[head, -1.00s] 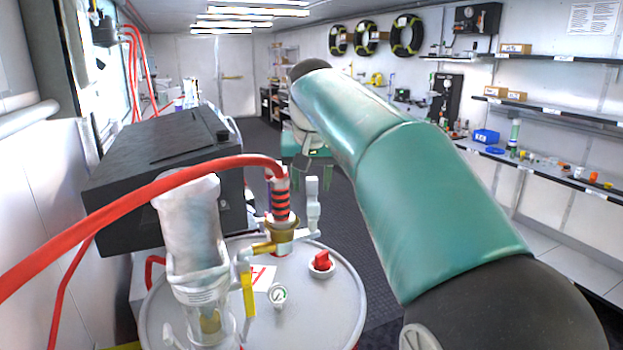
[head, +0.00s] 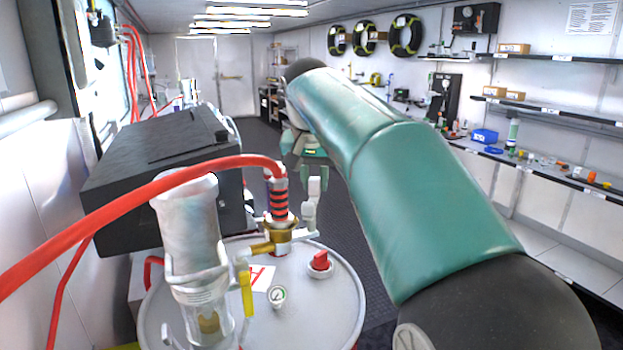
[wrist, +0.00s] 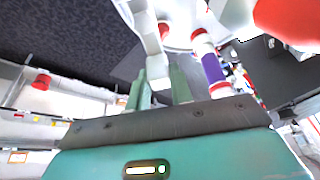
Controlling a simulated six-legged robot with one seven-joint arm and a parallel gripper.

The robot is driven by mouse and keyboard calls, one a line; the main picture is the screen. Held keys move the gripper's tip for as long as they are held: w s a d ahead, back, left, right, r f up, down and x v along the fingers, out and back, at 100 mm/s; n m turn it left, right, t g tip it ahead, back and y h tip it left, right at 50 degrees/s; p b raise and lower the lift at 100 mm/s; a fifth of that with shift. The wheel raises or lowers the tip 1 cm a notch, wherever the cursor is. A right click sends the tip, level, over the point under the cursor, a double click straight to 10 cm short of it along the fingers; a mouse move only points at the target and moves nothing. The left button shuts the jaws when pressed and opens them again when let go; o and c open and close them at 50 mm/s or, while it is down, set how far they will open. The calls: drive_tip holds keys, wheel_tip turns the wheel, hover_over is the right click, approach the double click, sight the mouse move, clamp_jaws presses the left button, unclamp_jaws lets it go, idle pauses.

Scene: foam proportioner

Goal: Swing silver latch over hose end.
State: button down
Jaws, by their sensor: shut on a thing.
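The silver latch (head: 311,205) stands roughly upright just right of the hose end (head: 279,200). The hose end has red and black bands and sits upright in a brass fitting (head: 277,233) on the drum top, with the red hose (head: 120,217) arching left from it. My gripper (head: 312,177) has its green fingers at the latch's upper end. In the wrist view the pale bar of the latch (wrist: 147,35) runs down between the fingertips of my gripper (wrist: 159,78), which is shut on it. The exact contact is small and partly hidden.
The drum (head: 335,300) carries a red cap (head: 320,262), a gauge (head: 277,295) and a yellow lever (head: 247,295). A clear cylinder (head: 190,235) stands at front left. A black box (head: 155,185) lies behind it. Dark floor to the right is clear below my arm.

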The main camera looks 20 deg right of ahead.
drive_tip(key=shift+s+d+m+g+h, duration=0.35)
drive_tip(key=shift+s+m+g, duration=0.35)
drive_tip(key=shift+m, duration=1.2)
drive_tip(key=shift+s+d+m+g+h, duration=0.35)
drive_tip(key=shift+s+m+g, duration=0.3)
drive_tip(key=shift+m, duration=1.25)
drive_tip(key=shift+s+d+m+g+h, duration=0.2)
drive_tip(key=shift+s+d+m+g, duration=0.35)
drive_tip(key=shift+m, duration=1.35)
drive_tip(key=shift+s+a, duration=0.1)
drive_tip(key=shift+s, duration=0.15)
drive_tip(key=c, duration=1.2)
unclamp_jaws()
drive_tip(key=shift+c, duration=0.2)
drive_tip(key=shift+r, duration=0.1)
drive_tip(key=v, duration=0.7)
drive_tip(key=shift+a+r, duration=0.1)
drive_tip(key=shift+a, duration=0.05)
